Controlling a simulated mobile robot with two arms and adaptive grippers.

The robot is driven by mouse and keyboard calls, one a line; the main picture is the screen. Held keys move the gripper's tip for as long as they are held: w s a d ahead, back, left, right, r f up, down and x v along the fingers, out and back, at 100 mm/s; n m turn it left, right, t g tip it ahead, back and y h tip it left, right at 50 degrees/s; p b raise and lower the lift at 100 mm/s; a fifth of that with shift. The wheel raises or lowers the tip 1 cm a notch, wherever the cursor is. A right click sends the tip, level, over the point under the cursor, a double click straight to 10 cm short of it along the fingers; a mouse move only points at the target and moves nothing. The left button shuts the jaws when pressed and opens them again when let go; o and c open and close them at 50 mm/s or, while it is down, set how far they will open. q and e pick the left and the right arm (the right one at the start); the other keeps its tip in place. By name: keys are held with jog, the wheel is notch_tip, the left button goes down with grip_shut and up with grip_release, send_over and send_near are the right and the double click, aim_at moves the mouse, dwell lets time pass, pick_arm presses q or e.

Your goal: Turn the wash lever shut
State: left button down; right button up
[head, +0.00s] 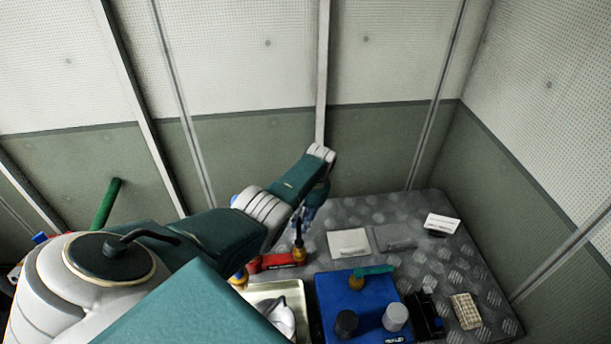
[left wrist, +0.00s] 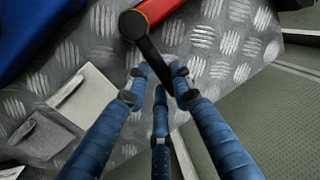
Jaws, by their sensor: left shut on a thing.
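A black lever (left wrist: 154,57) runs from a round pivot on a red body (left wrist: 155,10) with a yellow band in the left wrist view. My left gripper (left wrist: 160,83) has blue jointed fingers on both sides of the lever's free end and is shut on it. In the head view the red body (head: 278,261) lies on the metal table, and my left gripper (head: 303,219) reaches down at its right end. The lever's tip is partly hidden between the fingers. No lettering that names the lever is readable. My right gripper is not in view.
A blue block (head: 340,302) with a teal-handled yellow valve (head: 373,271) and black and grey knobs stands close by. A cream tray (head: 262,292) is left of it. Flat plates (head: 348,243) lie behind. The patterned metal table (head: 455,268) has free room at right.

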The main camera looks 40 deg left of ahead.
pick_arm(q)
jog(key=shift+a+n, duration=0.3)
jog(key=shift+n, duration=0.2)
jog(key=shift+r, duration=0.1)
jog(key=c, duration=1.6)
grip_release()
jog(key=shift+o, duration=0.6)
jog(key=shift+s, duration=0.15)
jog(key=shift+r, duration=0.45)
notch_tip(320, 180, up, 11)
jog(key=w+d, duration=0.1)
jog(key=shift+w+d, duration=0.25)
jog(key=shift+w, duration=0.15)
jog(key=shift+f, duration=0.1)
